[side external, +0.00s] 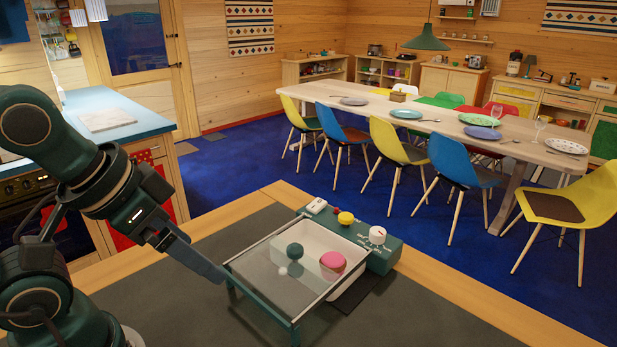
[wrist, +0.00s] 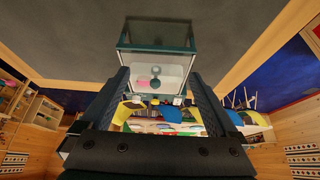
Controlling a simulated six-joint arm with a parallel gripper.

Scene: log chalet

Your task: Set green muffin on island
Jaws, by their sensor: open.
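A clear-topped box with a teal frame and a white basin (side external: 318,240) stands on the dark table mat. A dark green round thing (side external: 295,251) shows in it, perhaps the green muffin. My gripper (side external: 222,277) is open and empty at the box's left edge. I cannot tell which surface is the island.
A yellow thing (side external: 345,218) and a white thing (side external: 316,206) sit behind the basin. The mat (side external: 420,318) is clear at front right. A blue-topped counter (side external: 105,108) stands at left.

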